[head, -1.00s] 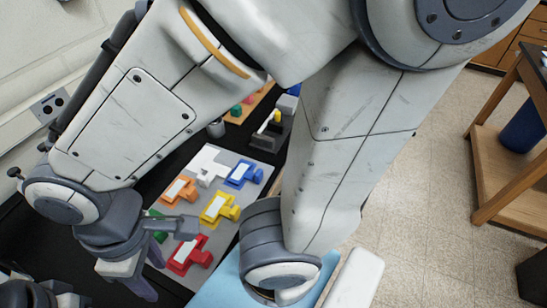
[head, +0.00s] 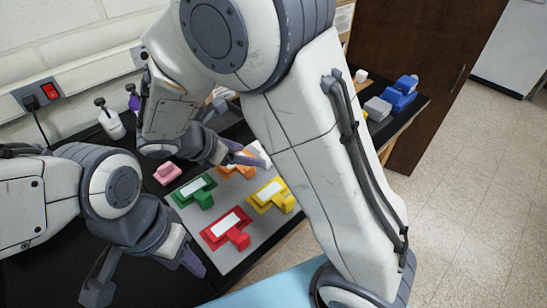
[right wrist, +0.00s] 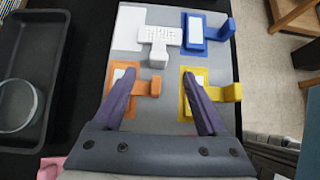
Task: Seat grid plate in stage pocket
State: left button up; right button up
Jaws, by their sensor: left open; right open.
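A white T-shaped piece with a grid of small holes (right wrist: 158,37) lies at the far side of the grey board (right wrist: 140,13) in the right wrist view; it looks like the grid plate. In the head view, it is mostly hidden by my right arm. My left gripper (head: 148,281) is open and empty over the dark table, left of the board.
The board carries red (head: 227,228), green (head: 194,190), yellow (head: 272,195), orange (right wrist: 124,77) and blue (right wrist: 195,30) handled pieces. A pink piece (head: 166,174) lies beside it. A black tray (right wrist: 50,45) holds a round clear dish (right wrist: 19,104). Bottles (head: 110,120) stand by the wall.

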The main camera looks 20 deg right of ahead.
aim_at(262, 158)
jog(key=x, duration=0.4)
jog(key=shift+d, duration=0.1)
jog(key=x, duration=0.5)
jog(key=shift+w+d+f+p, duration=0.1)
jog(key=shift+w+f+p, duration=0.15)
jog(key=shift+p, duration=0.05)
grip_shut()
